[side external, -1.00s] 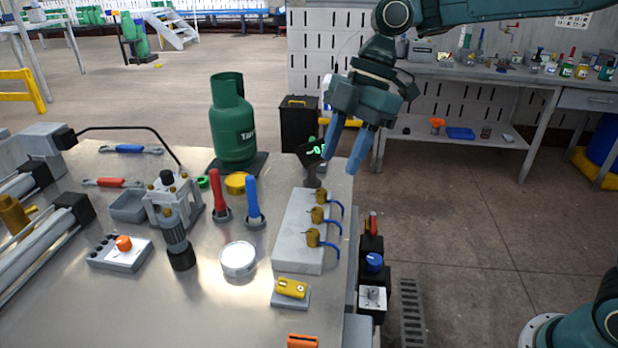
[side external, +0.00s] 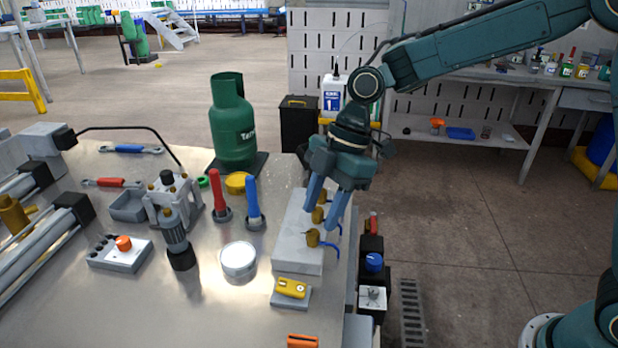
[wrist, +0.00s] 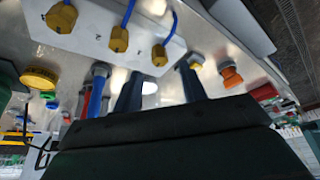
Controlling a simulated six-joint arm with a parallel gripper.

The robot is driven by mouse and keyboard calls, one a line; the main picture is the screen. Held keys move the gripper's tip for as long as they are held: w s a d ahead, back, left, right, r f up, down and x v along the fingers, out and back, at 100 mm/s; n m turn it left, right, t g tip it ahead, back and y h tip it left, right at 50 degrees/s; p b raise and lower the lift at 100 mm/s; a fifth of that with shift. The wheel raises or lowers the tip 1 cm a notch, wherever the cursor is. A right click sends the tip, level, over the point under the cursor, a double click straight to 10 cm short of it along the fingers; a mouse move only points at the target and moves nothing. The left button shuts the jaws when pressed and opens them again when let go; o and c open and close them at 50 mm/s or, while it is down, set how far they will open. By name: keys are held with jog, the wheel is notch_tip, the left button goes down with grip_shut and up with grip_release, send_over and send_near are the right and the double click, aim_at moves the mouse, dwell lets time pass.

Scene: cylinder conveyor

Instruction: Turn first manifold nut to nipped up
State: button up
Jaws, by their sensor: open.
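The manifold (side external: 296,255) is a pale grey block along the right edge of the bench. Brass nuts with blue hoses stand on it. The near nut (side external: 313,237) shows clearly; the middle nut (side external: 318,215) and far nut are partly hidden by my gripper (side external: 320,219). In the wrist view three nuts show in a row: a left nut (wrist: 61,17), a middle nut (wrist: 118,39) and a right nut (wrist: 159,54). My gripper's fingers are open and empty, pointing down over the block. Whether they touch a nut cannot be told.
A red handle (side external: 215,190) and a blue handle (side external: 253,200) stand left of the manifold. A white round tin (side external: 238,260), a yellow device (side external: 291,289) and a green gas cylinder (side external: 232,130) are nearby.

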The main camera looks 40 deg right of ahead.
aim_at(313, 232)
jog(key=shift+x, duration=1.9)
grip_shut()
